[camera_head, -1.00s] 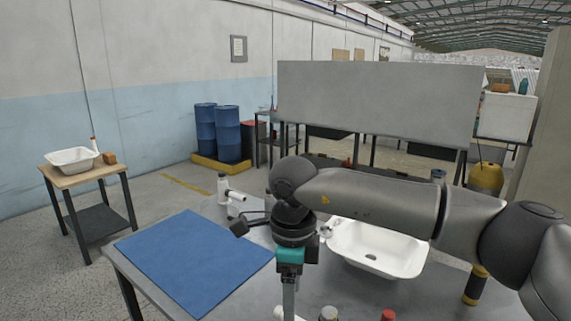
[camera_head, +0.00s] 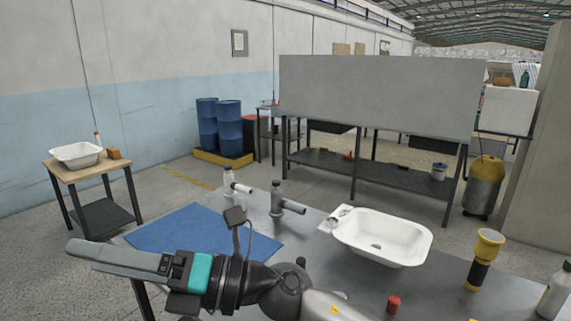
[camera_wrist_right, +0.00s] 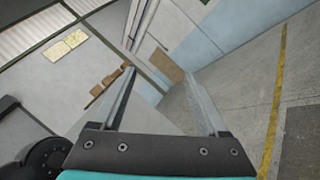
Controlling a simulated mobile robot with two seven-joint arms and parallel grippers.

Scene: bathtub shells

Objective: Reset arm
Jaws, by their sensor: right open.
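My right gripper (camera_head: 112,257) reaches in from the bottom of the head view and points left, over the near-left edge of the grey metal table. Its two fingers are apart and nothing is between them in the right wrist view (camera_wrist_right: 172,100). Its arm covers the lower part of the blue mat (camera_head: 165,234). My left gripper is not in the head view.
A white basin (camera_head: 372,252) sits on the table's right half, with a yellow-black flashlight-like item (camera_head: 484,258), a red cap (camera_head: 393,304) and a bottle (camera_head: 553,290) nearby. Two spray-type tools stand behind the mat. A side table (camera_head: 72,174) stands left.

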